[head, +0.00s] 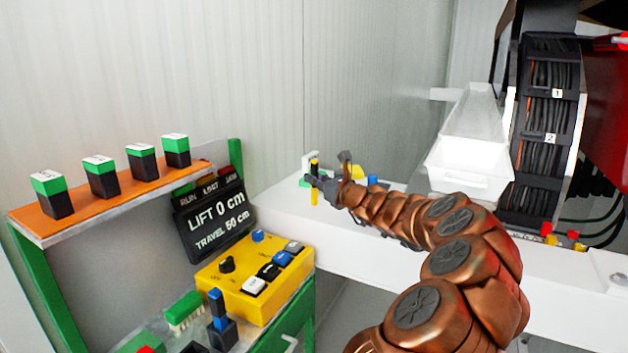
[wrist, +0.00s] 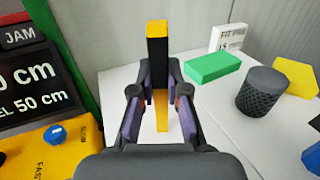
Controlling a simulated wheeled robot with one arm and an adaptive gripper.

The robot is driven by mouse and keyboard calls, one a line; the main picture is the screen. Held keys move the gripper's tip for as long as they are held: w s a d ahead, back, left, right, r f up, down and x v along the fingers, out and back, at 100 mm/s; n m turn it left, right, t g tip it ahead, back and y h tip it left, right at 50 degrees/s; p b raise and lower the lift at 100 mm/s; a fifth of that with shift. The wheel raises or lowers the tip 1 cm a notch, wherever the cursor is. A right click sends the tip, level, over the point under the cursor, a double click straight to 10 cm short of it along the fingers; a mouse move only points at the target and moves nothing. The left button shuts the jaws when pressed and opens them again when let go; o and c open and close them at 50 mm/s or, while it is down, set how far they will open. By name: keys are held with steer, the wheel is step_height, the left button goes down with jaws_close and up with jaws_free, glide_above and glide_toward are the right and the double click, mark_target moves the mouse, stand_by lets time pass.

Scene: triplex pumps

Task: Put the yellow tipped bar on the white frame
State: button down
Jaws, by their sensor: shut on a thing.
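The yellow tipped bar (head: 314,194) is upright, black in its middle with yellow ends. It also shows in the wrist view (wrist: 158,55), rising between the fingers. My gripper (head: 318,182) is shut on it, with a finger on each side in the wrist view (wrist: 160,105). The white frame (head: 275,212) runs across the middle of the head view as a broad flat ledge. The bar stands in front of its surface in the picture. I cannot tell whether its lower end touches it.
A yellow control box (head: 255,275) and a display (head: 215,220) stand left. A white tray (head: 465,185) lies right.

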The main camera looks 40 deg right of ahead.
steer(key=c, duration=1.6)
jaws_free()
steer(key=shift+f, duration=0.15)
steer(key=shift+c, duration=0.2)
steer(key=o, duration=0.5)
steer(key=shift+c, duration=0.2)
steer(key=shift+s+a+b, duration=0.15)
steer(key=shift+s+a, duration=0.05)
steer(key=shift+s, duration=1.8)
steer(key=shift+s+a+b, duration=0.15)
steer(key=shift+s+a, duration=0.1)
steer(key=shift+s, duration=1.75)
steer(key=shift+s+a+b, duration=0.15)
steer(key=shift+s+a, duration=0.05)
steer(key=shift+s, duration=1.8)
